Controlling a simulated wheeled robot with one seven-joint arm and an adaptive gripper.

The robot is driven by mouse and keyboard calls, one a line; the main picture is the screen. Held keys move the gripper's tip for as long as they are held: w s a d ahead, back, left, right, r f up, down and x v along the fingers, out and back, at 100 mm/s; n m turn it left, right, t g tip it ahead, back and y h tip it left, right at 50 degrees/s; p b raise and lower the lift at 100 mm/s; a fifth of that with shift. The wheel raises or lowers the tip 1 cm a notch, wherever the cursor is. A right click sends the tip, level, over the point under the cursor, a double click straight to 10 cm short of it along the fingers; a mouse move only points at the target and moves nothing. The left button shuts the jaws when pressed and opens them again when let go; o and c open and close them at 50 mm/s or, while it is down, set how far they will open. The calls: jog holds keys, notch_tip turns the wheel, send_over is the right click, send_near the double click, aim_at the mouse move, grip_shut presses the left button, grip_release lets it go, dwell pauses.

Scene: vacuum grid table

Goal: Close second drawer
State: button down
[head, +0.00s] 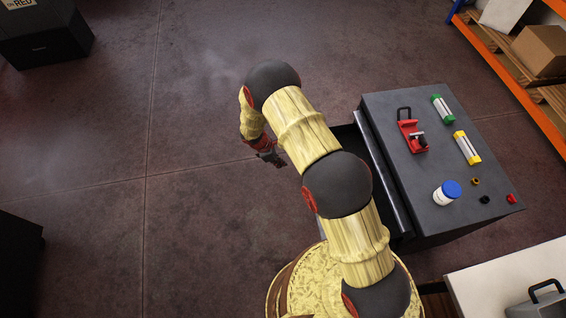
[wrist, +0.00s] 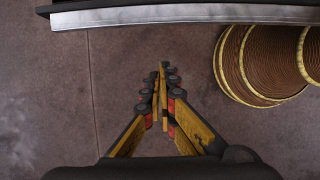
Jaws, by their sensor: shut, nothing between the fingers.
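A dark grey cabinet (head: 415,185) stands at the right in the head view, with a pale strip (head: 383,170) along its left side. A black drawer (head: 345,138) sticks out to the left below that strip. My arm hides most of it, and I cannot tell which drawer in the stack it is. My gripper (head: 278,162) is shut and empty, to the left of the drawer. In the wrist view the closed fingers (wrist: 162,68) point toward a silver-edged dark front (wrist: 190,16) across the top, with a gap of floor between them.
On the cabinet top are a red tool (head: 411,137), a green-ended item (head: 443,108), a yellow-ended item (head: 467,147), a blue-lidded jar (head: 447,193) and small parts. Shelving (head: 515,75) stands at upper right, a white table (head: 500,285) at lower right.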

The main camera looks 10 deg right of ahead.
jog(key=d+f+b, duration=0.1)
jog(key=d+f, duration=0.5)
jog(key=f, duration=0.1)
jog(key=shift+d, duration=0.4)
jog(key=d+b, duration=0.3)
jog(key=d, duration=2.7)
jog(key=shift+s, duration=0.1)
jog(key=shift+a, duration=0.1)
jog(key=shift+a, duration=0.3)
jog(key=a, duration=0.3)
jog(key=shift+b, duration=0.35)
jog(key=p+v, duration=0.2)
jog(key=v, duration=0.8)
